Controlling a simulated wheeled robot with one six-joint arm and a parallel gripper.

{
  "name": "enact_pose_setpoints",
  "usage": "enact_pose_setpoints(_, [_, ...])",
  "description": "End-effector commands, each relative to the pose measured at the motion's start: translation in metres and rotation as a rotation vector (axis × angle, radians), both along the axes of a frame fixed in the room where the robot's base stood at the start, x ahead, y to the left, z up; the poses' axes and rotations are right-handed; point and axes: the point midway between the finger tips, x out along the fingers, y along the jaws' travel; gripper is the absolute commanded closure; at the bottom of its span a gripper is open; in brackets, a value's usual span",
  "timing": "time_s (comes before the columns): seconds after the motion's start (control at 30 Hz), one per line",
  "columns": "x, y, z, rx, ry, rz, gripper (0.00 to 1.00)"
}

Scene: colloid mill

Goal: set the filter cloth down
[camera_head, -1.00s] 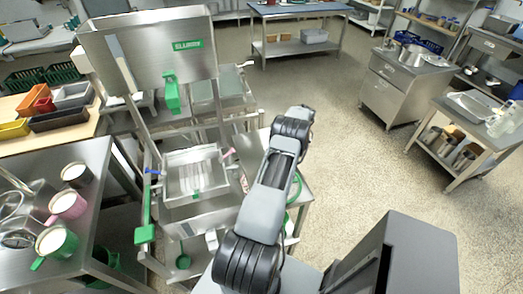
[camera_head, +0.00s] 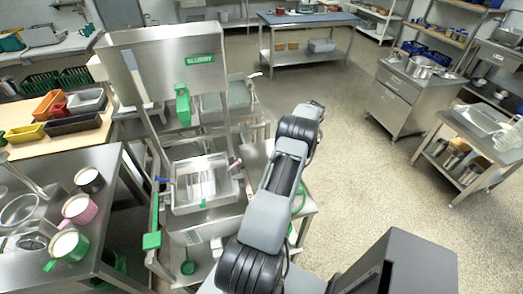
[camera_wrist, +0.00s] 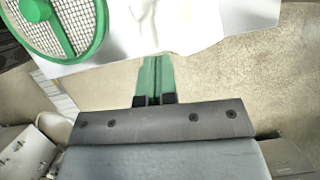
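In the wrist view a white, creased sheet, seemingly the filter cloth (camera_wrist: 185,28), spreads across the top beyond my gripper (camera_wrist: 154,100). A green strip (camera_wrist: 157,74) runs from between my dark fingertips up to the sheet's near edge. My fingers look shut on this strip. A green-rimmed mesh disc (camera_wrist: 62,28) shows at the upper left, over or against the sheet; whether it touches cannot be told. In the head view my arm hides the gripper and the cloth.
A steel stand with a green-labelled slurry hopper (camera_head: 155,68) and square steel tray (camera_head: 203,185) stands left of my arm. A steel table (camera_head: 120,195) holds several mugs. A drawer cabinet (camera_head: 395,100) and trolley (camera_head: 470,150) stand right. Open floor (camera_head: 345,150) lies between.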

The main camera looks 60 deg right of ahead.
Motion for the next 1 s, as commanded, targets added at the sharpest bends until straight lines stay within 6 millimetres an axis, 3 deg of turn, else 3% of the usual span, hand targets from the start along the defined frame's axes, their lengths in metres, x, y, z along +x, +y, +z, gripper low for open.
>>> enact_pose_setpoints(0.3, [0.000, 0.000, 0.001, -0.001, -0.001, 0.004, 1.00])
enact_pose_setpoints(0.47, [-0.001, -0.002, -0.003, -0.045, -0.015, 0.096, 1.00])
enact_pose_setpoints(0.57, [-0.010, 0.020, -0.030, -0.025, -0.008, 0.212, 1.00])
enact_pose_setpoints(0.67, [-0.006, 0.042, -0.021, -0.044, -0.004, 0.350, 1.00])
enact_pose_setpoints(0.87, [0.055, 0.110, 0.036, -0.132, 0.002, 0.735, 1.00])
enact_pose_setpoints(1.0, [0.102, 0.182, 0.087, -0.220, -0.001, 1.046, 1.00])
